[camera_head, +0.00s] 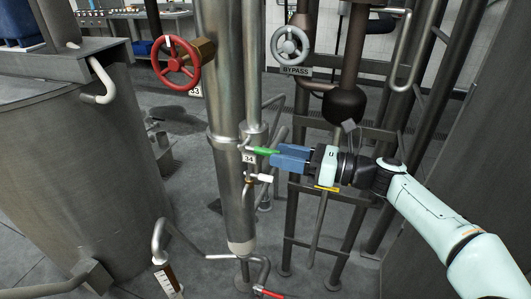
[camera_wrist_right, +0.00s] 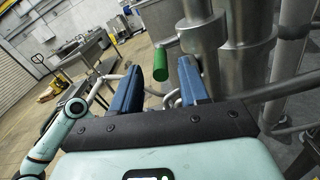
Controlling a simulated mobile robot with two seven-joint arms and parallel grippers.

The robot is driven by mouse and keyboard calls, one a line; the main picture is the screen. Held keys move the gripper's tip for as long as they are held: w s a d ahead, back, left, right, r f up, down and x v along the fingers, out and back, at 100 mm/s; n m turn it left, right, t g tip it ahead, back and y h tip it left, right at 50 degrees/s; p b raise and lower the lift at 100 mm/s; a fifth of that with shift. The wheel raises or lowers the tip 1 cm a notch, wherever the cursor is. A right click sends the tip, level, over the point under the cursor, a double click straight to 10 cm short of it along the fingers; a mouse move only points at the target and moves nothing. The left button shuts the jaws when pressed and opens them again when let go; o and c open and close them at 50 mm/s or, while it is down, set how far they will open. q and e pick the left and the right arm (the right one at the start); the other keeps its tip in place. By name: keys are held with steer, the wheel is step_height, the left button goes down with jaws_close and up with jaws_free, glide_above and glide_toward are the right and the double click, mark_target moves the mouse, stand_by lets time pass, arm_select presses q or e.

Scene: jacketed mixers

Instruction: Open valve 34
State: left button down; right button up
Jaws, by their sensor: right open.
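Valve 34 has a green lever handle (camera_head: 264,150) sticking out to the right from a vertical steel pipe. A white tag (camera_head: 249,157) reading 34 sits just under it. My right gripper (camera_head: 274,157) comes in from the right with its blue fingers pointing left, their tips at the handle's free end. My left gripper is not in view.
A red handwheel (camera_head: 176,62) is at upper left and a grey BYPASS wheel (camera_head: 290,46) at upper right. A small white handle (camera_head: 265,178) sits just below the green one. The thick steel pipe (camera_head: 222,100) stands close left; a metal tank (camera_head: 75,170) is farther left.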

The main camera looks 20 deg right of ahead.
mark_target(258, 150)
steer(key=shift+x, duration=2.35)
jaws_close()
